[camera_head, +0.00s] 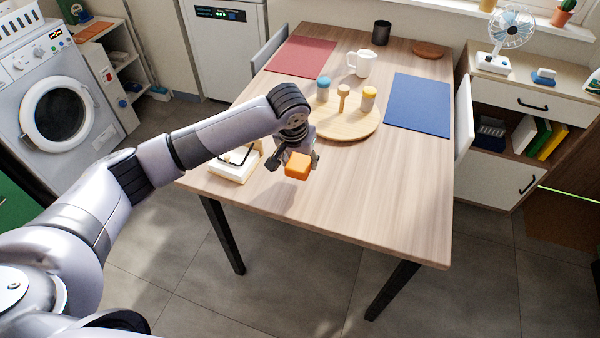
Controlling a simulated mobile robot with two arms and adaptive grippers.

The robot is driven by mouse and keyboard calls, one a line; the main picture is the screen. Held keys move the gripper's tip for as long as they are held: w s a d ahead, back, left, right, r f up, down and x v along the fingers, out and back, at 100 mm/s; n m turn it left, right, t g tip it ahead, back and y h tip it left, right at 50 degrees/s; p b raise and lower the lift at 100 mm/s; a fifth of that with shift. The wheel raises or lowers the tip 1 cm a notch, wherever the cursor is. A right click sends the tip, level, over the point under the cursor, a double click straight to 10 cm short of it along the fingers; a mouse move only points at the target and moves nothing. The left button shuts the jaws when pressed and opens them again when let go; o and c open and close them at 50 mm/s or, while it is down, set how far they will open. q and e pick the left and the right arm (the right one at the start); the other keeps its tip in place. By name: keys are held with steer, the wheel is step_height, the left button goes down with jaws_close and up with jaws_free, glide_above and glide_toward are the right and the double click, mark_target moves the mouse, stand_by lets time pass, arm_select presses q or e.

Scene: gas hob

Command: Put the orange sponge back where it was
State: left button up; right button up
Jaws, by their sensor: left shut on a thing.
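The orange sponge (298,166) is a small orange block held over the near left part of the wooden table. My left gripper (294,160) is shut on it, and a shadow shows on the table below, so it seems to hang a little above the top. A pale stand or holder (236,163) with a dark loop sits just left of the gripper, partly hidden behind my arm. My right gripper does not show.
A round wooden board (345,128) with a blue-topped jar (323,89), a yellow jar (368,99) and a wooden knob stands behind the sponge. A white pitcher (361,63), red mat (301,56) and blue mat (418,104) lie farther back. The table's near right is clear.

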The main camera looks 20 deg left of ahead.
mark_target(300, 183)
arm_select(q)
step_height(300, 183, down, 6)
steer(key=shift+r, duration=0.15)
stand_by(0.3)
steer(key=o, duration=1)
steer(key=v, duration=1.2)
steer(key=shift+d, duration=0.1)
